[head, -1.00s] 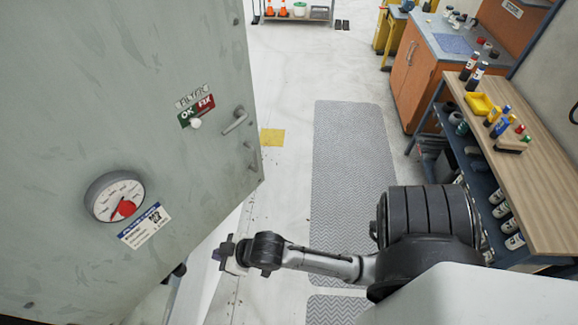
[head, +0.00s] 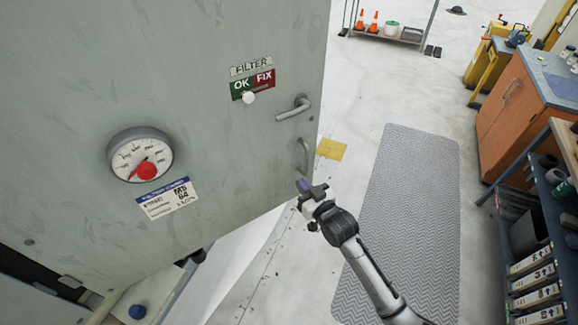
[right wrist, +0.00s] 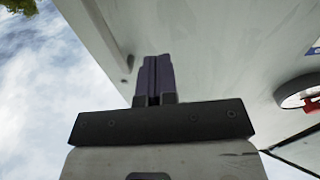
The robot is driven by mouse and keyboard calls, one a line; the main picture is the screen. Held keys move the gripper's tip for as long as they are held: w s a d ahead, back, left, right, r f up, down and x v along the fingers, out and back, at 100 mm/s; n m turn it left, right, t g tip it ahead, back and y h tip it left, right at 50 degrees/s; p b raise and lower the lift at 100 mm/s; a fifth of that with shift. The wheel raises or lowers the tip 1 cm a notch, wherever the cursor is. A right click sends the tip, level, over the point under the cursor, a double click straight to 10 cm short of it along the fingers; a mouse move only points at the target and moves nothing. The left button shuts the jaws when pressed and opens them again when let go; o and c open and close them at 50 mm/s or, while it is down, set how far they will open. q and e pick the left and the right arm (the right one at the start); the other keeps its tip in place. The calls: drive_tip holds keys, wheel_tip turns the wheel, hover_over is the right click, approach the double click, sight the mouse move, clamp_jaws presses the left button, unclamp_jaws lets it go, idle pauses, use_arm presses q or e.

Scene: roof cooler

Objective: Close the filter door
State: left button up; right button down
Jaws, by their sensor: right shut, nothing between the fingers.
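The filter door (head: 230,150) is a large pale green panel on the left of the head view. It carries a FILTER sign, a green and red OK/FIX plate (head: 253,85) with a white knob, a lever handle (head: 295,108) and a lower pull handle (head: 303,154) near its right edge. My right gripper (head: 306,186) is near the door's lower right corner, just below the pull handle. Its purple fingers (right wrist: 154,80) are shut and empty in the right wrist view, with the door's pale surface beside them; contact is unclear. My left gripper is out of view.
A round gauge (head: 140,154) with a red centre is on the door. A dark opening shows at the lower left. Right of the door lie a grey mat (head: 405,220) and open floor. An orange cabinet (head: 515,125) and dark shelves (head: 545,215) stand at the right.

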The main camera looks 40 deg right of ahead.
sight(282, 161)
drive_tip(key=w, duration=0.9)
drive_tip(key=shift+d, duration=0.15)
